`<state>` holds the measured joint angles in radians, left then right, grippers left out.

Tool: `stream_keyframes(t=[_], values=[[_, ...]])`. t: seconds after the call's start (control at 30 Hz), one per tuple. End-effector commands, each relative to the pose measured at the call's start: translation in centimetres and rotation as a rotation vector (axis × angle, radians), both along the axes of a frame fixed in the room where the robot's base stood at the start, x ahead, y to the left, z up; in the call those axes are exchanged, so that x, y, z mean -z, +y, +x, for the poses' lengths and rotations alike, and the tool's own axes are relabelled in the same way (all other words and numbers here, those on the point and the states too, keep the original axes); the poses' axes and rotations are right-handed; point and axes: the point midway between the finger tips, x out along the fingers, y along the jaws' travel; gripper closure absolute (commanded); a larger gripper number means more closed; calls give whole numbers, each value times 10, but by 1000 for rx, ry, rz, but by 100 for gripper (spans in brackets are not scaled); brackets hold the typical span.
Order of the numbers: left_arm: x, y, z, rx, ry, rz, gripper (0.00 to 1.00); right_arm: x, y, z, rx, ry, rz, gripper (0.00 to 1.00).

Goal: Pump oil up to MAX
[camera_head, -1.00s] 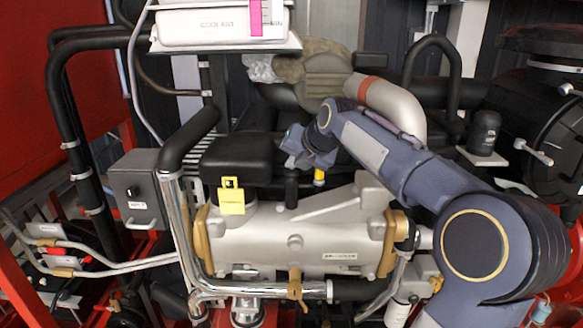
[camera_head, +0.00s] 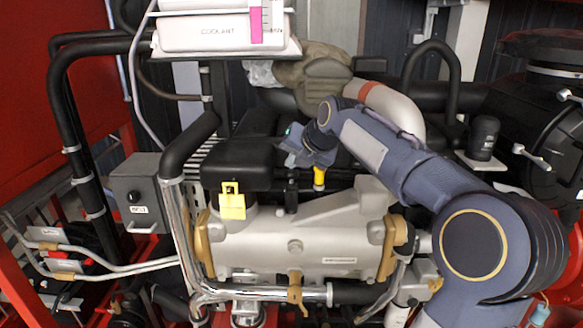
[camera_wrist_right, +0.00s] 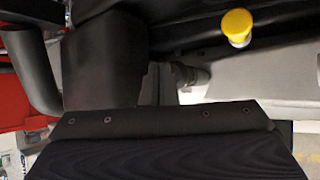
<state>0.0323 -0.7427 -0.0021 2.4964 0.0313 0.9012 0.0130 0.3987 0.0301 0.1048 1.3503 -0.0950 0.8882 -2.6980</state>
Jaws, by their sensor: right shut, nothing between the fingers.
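A silver engine block (camera_head: 340,222) with brass-coloured ends fills the middle of the head view. A yellow cap (camera_head: 319,177) stands on its upper side, beside a short black upright fitting (camera_head: 292,195). The yellow cap also shows near the top of the right wrist view (camera_wrist_right: 237,26). My right gripper (camera_head: 293,152) is shut and empty. It appears above and a little left of the yellow cap in the head view, with no clear contact. Its fingertips are hard to make out against the dark parts behind. No oil gauge or MAX mark is readable. My left gripper is out of view.
A white coolant tank (camera_head: 222,31) with a pink level strip sits at the top. A grey switch box (camera_head: 137,191) and chrome pipes lie left. A large grey pipe (camera_head: 391,108) runs behind my arm.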

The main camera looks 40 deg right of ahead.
Motion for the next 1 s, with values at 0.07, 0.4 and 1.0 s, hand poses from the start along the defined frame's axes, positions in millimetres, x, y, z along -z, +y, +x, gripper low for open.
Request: stream_keyframes(t=[0.07, 0.4, 1.0], values=[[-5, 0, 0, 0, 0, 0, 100, -6, 0, 0, 0, -1, 0, 100], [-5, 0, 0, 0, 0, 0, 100, -8, 0, 0, 1, -3, -1, 100], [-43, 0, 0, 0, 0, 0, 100, -58, 0, 0, 0, -5, -2, 100]])
